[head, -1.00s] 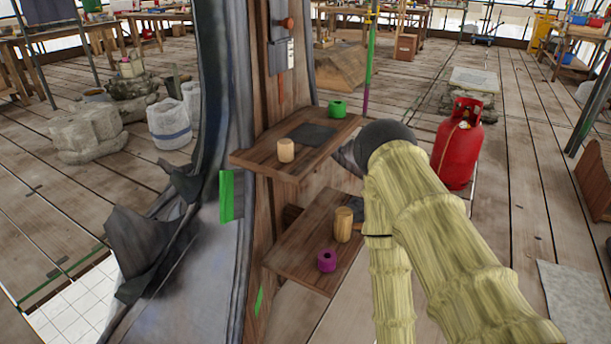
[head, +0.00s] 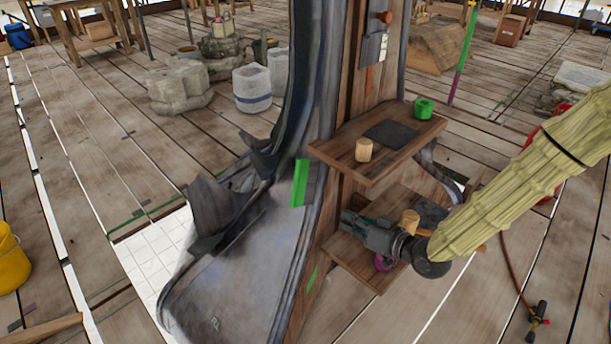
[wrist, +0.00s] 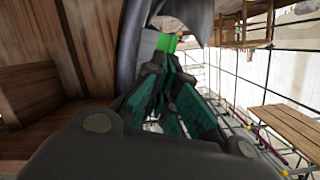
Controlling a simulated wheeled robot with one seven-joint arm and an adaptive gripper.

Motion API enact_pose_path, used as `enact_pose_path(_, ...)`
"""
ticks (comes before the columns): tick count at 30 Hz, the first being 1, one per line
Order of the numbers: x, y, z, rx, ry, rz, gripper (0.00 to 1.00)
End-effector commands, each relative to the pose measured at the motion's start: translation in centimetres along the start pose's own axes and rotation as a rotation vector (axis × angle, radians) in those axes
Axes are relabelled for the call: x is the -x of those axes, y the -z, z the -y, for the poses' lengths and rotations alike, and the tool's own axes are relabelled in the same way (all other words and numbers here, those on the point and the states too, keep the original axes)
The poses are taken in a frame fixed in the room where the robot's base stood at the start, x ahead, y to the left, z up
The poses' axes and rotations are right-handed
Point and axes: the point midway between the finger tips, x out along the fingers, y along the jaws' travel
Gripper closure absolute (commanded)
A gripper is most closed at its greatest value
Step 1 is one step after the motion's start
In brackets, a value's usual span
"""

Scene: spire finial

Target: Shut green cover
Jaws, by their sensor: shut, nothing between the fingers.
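A flat green panel (head: 299,183), which looks like the green cover, stands upright at the edge of the grey metal sheet left of the wooden post. A smaller green strip (head: 311,278) shows lower on the same post side. My gripper (head: 346,220) is shut and empty, between the two wooden shelves, pointing left towards the post, below and right of the green panel. In the wrist view, a bright green patch (wrist: 166,42) shows just beyond my shut fingertips (wrist: 156,68); I cannot tell whether they touch it.
The upper shelf (head: 350,160) holds a wooden cylinder (head: 364,150), a dark pad and a green ring (head: 424,108). The lower shelf (head: 362,270) holds another cylinder (head: 410,221) and a purple ring (head: 383,263) partly behind my gripper. Torn grey metal (head: 215,215) juts out at the left.

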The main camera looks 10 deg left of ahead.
Motion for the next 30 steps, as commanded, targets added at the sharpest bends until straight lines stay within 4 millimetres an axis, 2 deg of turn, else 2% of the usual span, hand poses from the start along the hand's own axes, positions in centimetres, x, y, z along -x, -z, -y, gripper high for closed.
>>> enact_pose_path(1,-0.2,2.3,0.7,0.024,0.029,-0.033,1.00)
enact_pose_path(3,-0.5,4.0,1.4,0.048,0.059,-0.061,1.00)
enact_pose_path(6,-0.8,5.3,2.0,0.066,0.084,-0.082,1.00)
enact_pose_path(14,-3.4,5.6,2.4,0.071,0.092,-0.085,1.00)
enact_pose_path(30,-12.0,6.3,3.1,0.070,0.089,-0.085,1.00)
